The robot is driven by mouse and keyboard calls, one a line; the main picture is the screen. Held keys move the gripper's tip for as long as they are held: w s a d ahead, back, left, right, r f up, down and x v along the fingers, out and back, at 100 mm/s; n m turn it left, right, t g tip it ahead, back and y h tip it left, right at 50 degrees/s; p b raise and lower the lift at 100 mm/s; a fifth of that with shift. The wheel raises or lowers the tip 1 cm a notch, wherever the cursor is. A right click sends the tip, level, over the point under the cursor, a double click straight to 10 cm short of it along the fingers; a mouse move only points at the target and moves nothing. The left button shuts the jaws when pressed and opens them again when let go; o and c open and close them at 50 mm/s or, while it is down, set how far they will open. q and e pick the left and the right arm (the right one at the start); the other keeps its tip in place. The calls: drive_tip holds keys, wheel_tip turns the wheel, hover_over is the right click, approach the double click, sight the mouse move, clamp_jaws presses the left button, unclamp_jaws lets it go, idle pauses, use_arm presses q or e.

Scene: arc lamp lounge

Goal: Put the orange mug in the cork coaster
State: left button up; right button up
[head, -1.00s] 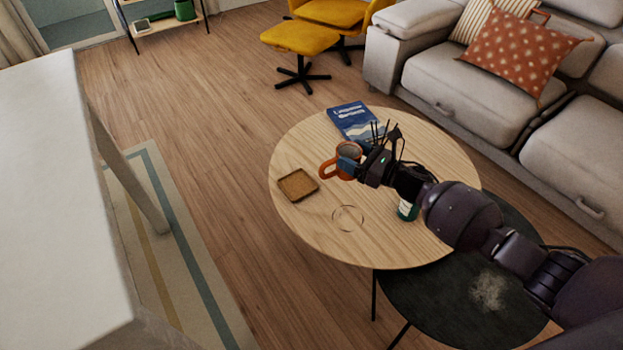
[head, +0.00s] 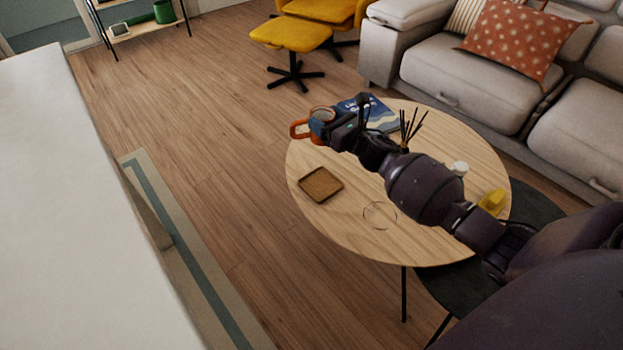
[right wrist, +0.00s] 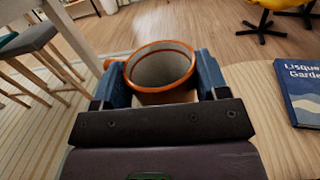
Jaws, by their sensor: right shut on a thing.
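The orange mug (head: 301,129) is in my right gripper (head: 322,121), above the far left edge of the round wooden table (head: 340,221). In the right wrist view the mug (right wrist: 160,72) sits upright between the two blue fingers of the gripper (right wrist: 162,85), its opening showing a grey inside and its handle out to the left. The cork coaster (head: 321,184), a square brown piece with a raised rim, lies empty on the table's left part, nearer the camera than the mug. My left gripper is not in view.
A blue book (head: 376,115) lies behind my right arm; it also shows in the right wrist view (right wrist: 302,92). Reed sticks (head: 411,128), a white-capped item (head: 459,168) and a yellow object (head: 493,201) stand near the arm. A thin clear ring (head: 380,214) is right of the coaster.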

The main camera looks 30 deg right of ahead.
wheel_tip(320, 180, down, 19)
drive_tip(key=b, duration=0.6)
drive_tip(key=shift+b, duration=0.35)
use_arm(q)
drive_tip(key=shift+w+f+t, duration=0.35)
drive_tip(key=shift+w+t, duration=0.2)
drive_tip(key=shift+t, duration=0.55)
use_arm(e)
drive_tip(key=shift+r, duration=0.1)
drive_tip(key=shift+f, duration=0.2)
drive_tip(key=o, duration=1)
drive_tip(key=shift+f, duration=0.1)
drive_tip(key=shift+c, duration=0.2)
drive_tip(key=o, duration=0.4)
